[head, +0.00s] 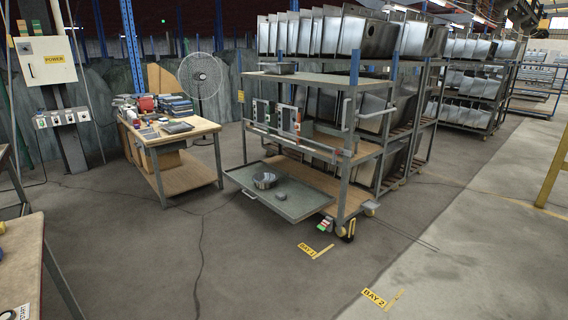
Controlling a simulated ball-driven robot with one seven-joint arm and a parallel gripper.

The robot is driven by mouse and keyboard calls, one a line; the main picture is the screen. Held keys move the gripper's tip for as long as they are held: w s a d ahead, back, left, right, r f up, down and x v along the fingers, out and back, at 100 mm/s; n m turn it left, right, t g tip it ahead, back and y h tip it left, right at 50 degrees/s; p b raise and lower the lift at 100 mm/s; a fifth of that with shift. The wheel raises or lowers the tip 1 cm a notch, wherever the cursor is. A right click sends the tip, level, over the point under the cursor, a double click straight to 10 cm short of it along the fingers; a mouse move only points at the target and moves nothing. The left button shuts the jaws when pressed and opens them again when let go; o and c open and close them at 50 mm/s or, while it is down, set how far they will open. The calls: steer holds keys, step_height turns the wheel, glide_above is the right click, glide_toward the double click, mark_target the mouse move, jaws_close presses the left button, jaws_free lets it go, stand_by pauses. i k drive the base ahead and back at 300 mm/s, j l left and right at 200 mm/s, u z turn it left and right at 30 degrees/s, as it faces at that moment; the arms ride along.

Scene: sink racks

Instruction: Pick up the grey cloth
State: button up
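A small grey lump (281,196) lies on the pulled-out lower tray (305,207) of the metal cart, just right of and in front of a round metal bowl (264,180). It may be the grey cloth, but it is too small to be sure. A flat dark grey piece (177,127) lies on the front part of the wooden workbench; I cannot tell whether it is cloth. My gripper is not in view.
The cart (322,80) stands in front of racks of steel sinks (366,35). The workbench (190,133) holds several tools and boxes; a fan (201,75) stands behind it. A table edge (22,262) is at lower left. The concrete floor in front is clear.

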mark_target(282, 196)
steer(key=i+z, duration=0.1)
steer(key=i, duration=3.65)
steer(key=i+l+u, duration=0.15)
steer(key=i, duration=1.1)
steer(key=i+l+u, duration=0.2)
steer(key=i, duration=0.2)
steer(key=i+u, duration=0.2)
steer(key=i, duration=0.2)
steer(key=i+l+u, duration=0.25)
steer(key=i, duration=0.1)
